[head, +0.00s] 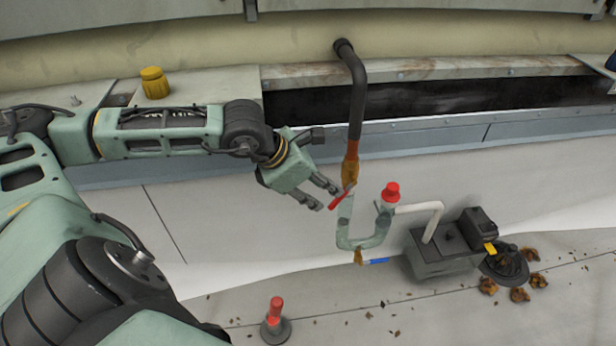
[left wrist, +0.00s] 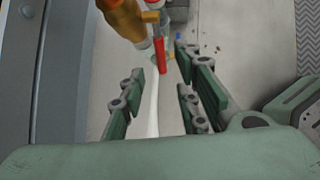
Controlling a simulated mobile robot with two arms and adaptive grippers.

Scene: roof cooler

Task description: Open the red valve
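The red valve handle (head: 342,198) is a short lever, slanting down and left from the orange-brown valve body (head: 350,170) on the dark vertical pipe (head: 357,100). In the left wrist view the red handle (left wrist: 161,56) points toward me, just beyond and between the fingertips. My left gripper (head: 328,198) is open and empty, its fingertips close to the left of the handle. The left wrist view shows its fingers (left wrist: 162,84) spread apart; I cannot tell whether one touches the handle. My right gripper is not in view.
A pale green U-shaped pipe with a red cap (head: 391,192) is just right of the valve. A blue handle (head: 378,261) is below. A grey pump box (head: 440,252) stands at the right. A red-topped post (head: 275,315) is in front. A yellow cap (head: 154,82) sits behind my arm.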

